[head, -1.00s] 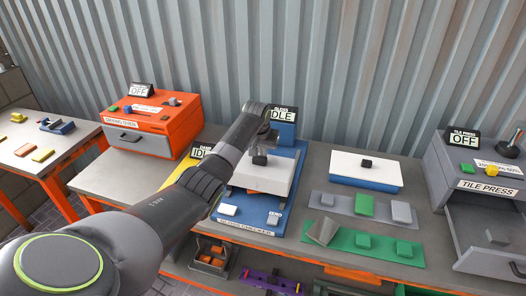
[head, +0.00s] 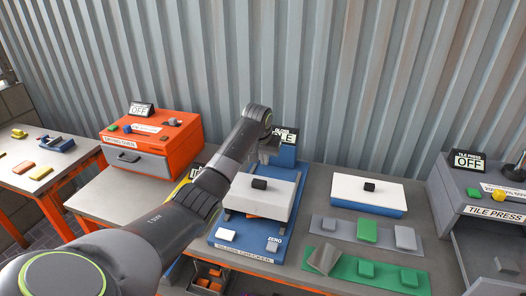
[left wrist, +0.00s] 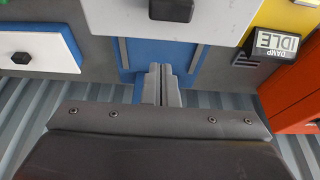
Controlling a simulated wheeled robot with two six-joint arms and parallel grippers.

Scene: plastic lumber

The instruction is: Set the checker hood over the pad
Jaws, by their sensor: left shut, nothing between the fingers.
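The checker hood is a white box-like cover (head: 278,191) with a black knob (head: 259,184) on top. The pad cannot be made out; the hood covers that area. My left gripper (head: 268,156) is shut and empty, behind and above the knob, apart from it. In the left wrist view its closed fingers (left wrist: 164,86) point toward the blue checker, with the white hood (left wrist: 222,18) and knob at the top edge. My right gripper is out of view.
A white-topped blue box (head: 340,189) with a black knob stands to the right. Grey (head: 340,238) and green (head: 340,278) strips with small blocks lie in front of it. The orange drying oven (head: 155,140) is left, the grey tile press (head: 460,190) right. A corrugated wall closes the back.

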